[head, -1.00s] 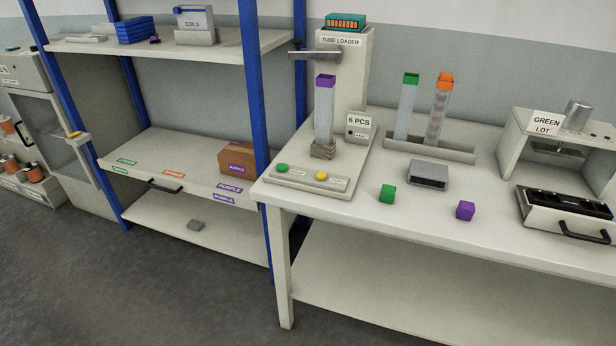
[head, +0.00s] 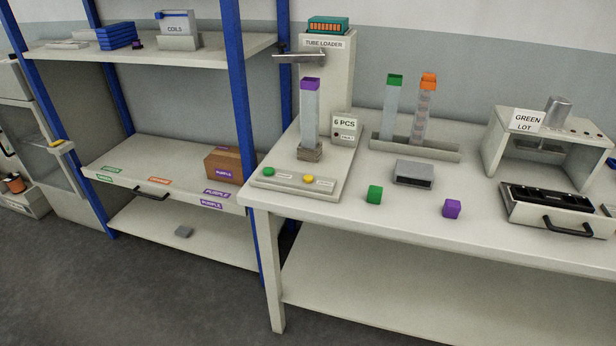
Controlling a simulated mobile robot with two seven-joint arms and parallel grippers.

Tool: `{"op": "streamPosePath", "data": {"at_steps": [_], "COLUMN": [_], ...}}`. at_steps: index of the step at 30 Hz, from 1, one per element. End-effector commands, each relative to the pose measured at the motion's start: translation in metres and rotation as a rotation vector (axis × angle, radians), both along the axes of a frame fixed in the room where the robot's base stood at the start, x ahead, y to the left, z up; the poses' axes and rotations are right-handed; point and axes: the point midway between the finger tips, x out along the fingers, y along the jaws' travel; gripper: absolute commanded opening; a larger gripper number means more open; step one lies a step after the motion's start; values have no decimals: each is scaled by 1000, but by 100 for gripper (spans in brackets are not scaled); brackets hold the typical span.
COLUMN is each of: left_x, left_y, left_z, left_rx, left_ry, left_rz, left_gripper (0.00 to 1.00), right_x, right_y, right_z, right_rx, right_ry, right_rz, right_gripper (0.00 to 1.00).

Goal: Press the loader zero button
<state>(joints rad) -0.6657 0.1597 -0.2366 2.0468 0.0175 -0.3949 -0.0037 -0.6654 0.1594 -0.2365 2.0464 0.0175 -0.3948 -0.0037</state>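The tube loader (head: 325,75) stands at the left end of the workbench in the head view. A clear tube with a purple top (head: 310,115) stands upright on its base. The front panel of the base carries a green button (head: 268,172) on the left and a yellow button (head: 308,179) on the right. The small labels beside the buttons are too small to read, so I cannot tell which is zero. A "6 PCS" sign (head: 345,124) is on the loader's right side. Neither of my grippers is in view.
On the workbench (head: 330,208) are a rack (head: 440,152) with green-topped and orange-topped tubes, a grey box (head: 413,173), a green cube (head: 375,194), a purple cube (head: 452,208) and the "GREEN LOT" station (head: 528,121). A blue-post shelf (head: 236,90) stands left of the bench.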

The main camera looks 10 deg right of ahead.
Motion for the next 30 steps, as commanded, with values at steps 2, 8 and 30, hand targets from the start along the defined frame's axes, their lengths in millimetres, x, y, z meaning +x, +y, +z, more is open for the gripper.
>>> {"op": "streamPosePath", "data": {"at_steps": [2, 8, 30], "left_x": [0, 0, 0], "left_y": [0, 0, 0], "left_z": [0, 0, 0], "left_rx": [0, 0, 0], "left_ry": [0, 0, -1], "left_rz": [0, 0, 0], "left_gripper": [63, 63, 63], "right_x": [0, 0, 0], "right_y": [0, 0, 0], "right_z": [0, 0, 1], "right_rx": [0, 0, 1], "right_ry": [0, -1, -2], "right_rz": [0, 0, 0], "right_gripper": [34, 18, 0]}}
